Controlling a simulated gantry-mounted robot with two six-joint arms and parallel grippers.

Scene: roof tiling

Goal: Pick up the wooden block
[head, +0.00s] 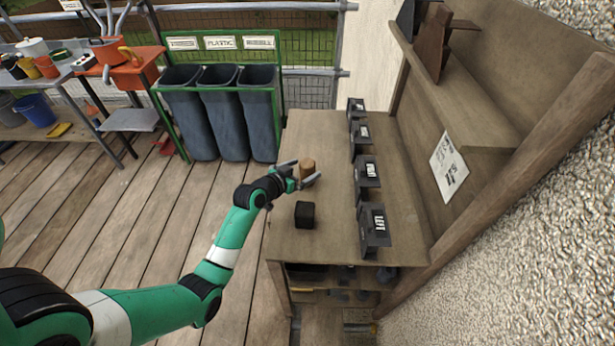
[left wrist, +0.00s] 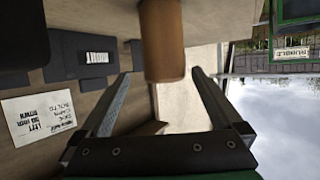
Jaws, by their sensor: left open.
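The wooden block (head: 307,167) is a small brown upright piece on the workbench. My left gripper (head: 299,174) is beside it, its two fingers open toward it. In the left wrist view the wooden block (left wrist: 163,40) comes down from the top edge, with its lower end in line with the gap between the open fingertips (left wrist: 160,73). Clear room shows on both sides of the block, and neither finger visibly touches it. My right gripper is in neither view.
A black block (head: 304,214) sits on the workbench (head: 318,128) nearer the front. Several dark labelled holders (head: 366,172) stand in a row to the right, before the shelf's back panel. Three dark bins (head: 218,105) stand beyond the bench at the left.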

